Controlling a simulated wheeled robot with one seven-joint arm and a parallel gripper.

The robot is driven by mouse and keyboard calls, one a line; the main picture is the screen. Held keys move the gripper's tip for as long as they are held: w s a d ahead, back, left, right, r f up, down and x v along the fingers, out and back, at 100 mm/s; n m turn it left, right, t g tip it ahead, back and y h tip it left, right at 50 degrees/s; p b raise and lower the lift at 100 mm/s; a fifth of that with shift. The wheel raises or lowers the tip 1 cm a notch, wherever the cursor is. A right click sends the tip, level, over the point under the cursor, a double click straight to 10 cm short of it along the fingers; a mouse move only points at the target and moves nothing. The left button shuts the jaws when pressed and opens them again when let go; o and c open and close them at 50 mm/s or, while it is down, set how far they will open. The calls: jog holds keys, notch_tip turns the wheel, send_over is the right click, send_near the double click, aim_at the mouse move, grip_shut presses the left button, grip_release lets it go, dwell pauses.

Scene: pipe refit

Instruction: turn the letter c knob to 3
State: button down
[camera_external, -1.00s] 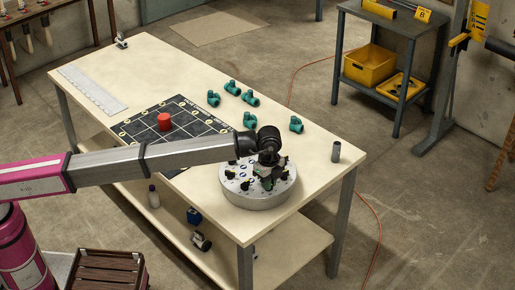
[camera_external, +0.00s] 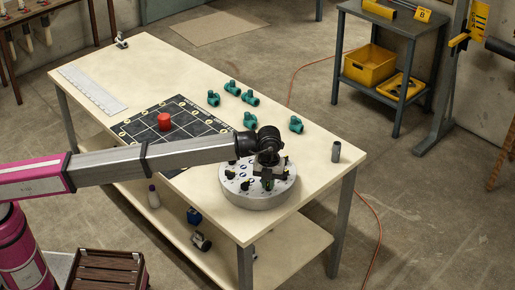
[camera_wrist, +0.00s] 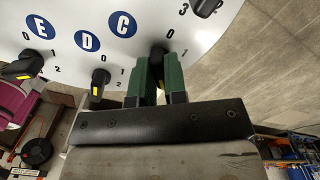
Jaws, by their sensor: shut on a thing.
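The round silver dial drum (camera_external: 258,202) stands on the front right of the workbench. Its white face (camera_wrist: 100,14) shows blue letter discs and black knobs in the wrist view. The letter C disc (camera_wrist: 122,25) is just left of the black C knob (camera_wrist: 158,50). My gripper (camera_wrist: 157,62) has its green fingers shut on this knob, one on each side. In the external view my gripper (camera_external: 266,182) is down at the drum's top.
The D knob (camera_wrist: 99,80) and E knob (camera_wrist: 24,66), with yellow pointers, are close on the left. Another knob (camera_wrist: 205,7) is at the upper right.

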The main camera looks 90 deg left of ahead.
jog(key=m, duration=0.5)
jog(key=shift+m, duration=0.4)
dwell(0.3)
jog(key=c, duration=1.2)
grip_release()
jog(key=shift+o, duration=0.2)
jog(key=shift+r, duration=0.1)
notch_tip(320, 180, up, 11)
